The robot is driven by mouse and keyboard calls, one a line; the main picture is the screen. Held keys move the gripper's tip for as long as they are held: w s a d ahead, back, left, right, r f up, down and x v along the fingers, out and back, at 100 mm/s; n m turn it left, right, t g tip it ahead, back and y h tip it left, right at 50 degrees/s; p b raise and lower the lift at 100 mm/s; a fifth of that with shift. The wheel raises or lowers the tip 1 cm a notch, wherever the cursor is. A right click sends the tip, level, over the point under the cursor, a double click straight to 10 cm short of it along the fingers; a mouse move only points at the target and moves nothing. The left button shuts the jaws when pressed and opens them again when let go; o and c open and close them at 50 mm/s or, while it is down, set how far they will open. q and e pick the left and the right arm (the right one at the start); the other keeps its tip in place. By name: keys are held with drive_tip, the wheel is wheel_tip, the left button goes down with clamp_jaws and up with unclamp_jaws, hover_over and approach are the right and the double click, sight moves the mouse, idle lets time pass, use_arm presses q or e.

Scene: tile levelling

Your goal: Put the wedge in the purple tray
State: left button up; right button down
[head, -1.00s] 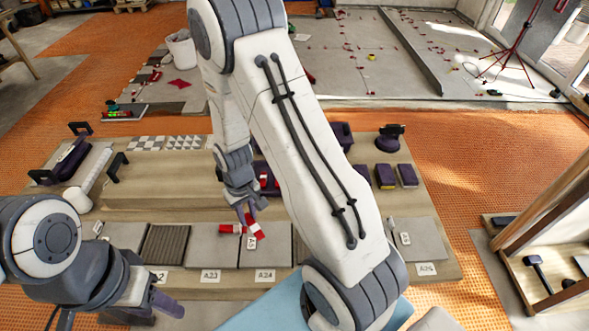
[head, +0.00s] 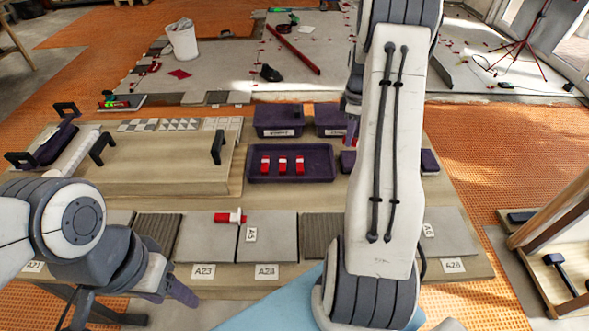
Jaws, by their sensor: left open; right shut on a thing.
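The purple tray (head: 320,165) stands past the row of tiles, near the middle of the head view. Three red wedges (head: 283,166) with pale marks lie in it side by side. My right gripper (head: 351,128) is to the right of the tray, at its far side, mostly hidden behind my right arm. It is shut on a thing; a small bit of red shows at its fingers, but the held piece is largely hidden. A red and white piece (head: 230,217) lies across the joint between two grey tiles. My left gripper (head: 168,288) is open and empty at the lower left.
Two purple bins (head: 278,120) stand behind the tray. A raised wooden board (head: 160,165) with black handles lies left of it. Grey tiles (head: 270,240) with labels line the front edge. A white bucket (head: 182,42) stands on the floor behind.

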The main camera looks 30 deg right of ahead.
drive_tip(key=p, duration=0.2)
hover_over(310, 163)
wheel_tip(310, 163, down, 7)
drive_tip(key=shift+r, duration=0.1)
wheel_tip(310, 163, down, 3)
drive_tip(key=shift+f, duration=0.55)
drive_tip(key=shift+f, duration=0.1)
drive_tip(key=c, duration=0.7)
unclamp_jaws()
wheel_tip(310, 163, up, 12)
drive_tip(key=shift+a+r+b, duration=0.1)
drive_tip(key=shift+r+b, duration=0.05)
drive_tip(key=shift+b, duration=0.4)
